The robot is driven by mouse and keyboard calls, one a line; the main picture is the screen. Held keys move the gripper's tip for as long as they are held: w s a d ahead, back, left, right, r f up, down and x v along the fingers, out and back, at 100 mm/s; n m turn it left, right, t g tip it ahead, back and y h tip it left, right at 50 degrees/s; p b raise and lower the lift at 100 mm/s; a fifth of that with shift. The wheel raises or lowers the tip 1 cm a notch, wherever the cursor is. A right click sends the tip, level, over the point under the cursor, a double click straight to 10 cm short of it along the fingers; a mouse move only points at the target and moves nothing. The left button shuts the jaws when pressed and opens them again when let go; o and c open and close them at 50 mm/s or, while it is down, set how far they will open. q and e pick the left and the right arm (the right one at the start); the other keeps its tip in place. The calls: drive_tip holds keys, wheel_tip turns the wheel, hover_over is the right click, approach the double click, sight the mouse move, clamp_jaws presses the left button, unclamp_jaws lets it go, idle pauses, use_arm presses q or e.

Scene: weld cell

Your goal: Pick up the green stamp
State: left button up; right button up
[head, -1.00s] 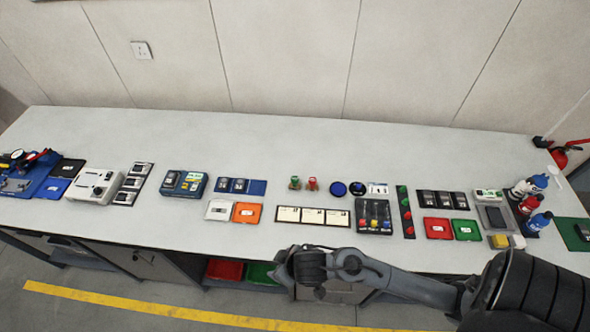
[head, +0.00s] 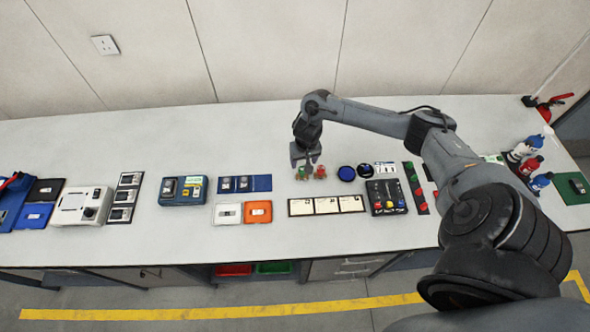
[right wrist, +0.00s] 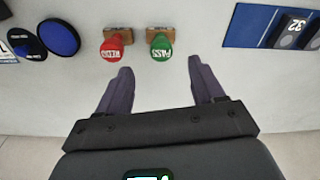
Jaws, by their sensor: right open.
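The green stamp (head: 301,173) stands upright on the white table. In the right wrist view the green stamp (right wrist: 160,46) has a round green top with white lettering and a brown base. The red stamp (head: 320,172) stands close beside it; the red stamp (right wrist: 112,47) is left of it in the right wrist view. My right gripper (head: 304,163) is over the stamps in the head view. In the right wrist view my right gripper (right wrist: 160,75) is open and empty, with the green stamp just beyond and between the lines of its fingers. My left gripper is not in view.
A blue tray (head: 262,183) lies to the left. A strip of white cards (head: 326,205) and an orange case (head: 258,212) lie nearer the front edge. Bare table surrounds the stamps at the back.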

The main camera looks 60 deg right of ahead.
sight(302, 169)
wheel_tip(302, 169, down, 4)
drive_tip(key=shift+s+r, duration=0.1)
drive_tip(key=shift+r, duration=0.15)
drive_tip(key=shift+w+d+f+b, duration=0.1)
drive_tip(key=shift+f+b, duration=0.1)
drive_tip(key=shift+f, duration=0.15)
drive_tip(key=shift+w+f+b, duration=0.1)
drive_tip(key=shift+f+b, duration=0.05)
drive_tip(key=shift+f, duration=0.15)
drive_tip(key=shift+w+d+f+b, duration=0.1)
drive_tip(key=shift+w+f+b, duration=0.1)
drive_tip(key=shift+f, duration=0.9)
drive_tip(key=shift+w+f+b, duration=0.1)
drive_tip(key=shift+f+b, duration=0.1)
drive_tip(key=shift+f, duration=0.85)
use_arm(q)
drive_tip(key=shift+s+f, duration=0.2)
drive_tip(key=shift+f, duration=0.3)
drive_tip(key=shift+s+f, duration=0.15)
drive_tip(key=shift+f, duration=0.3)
use_arm(e)
drive_tip(key=c, duration=0.8)
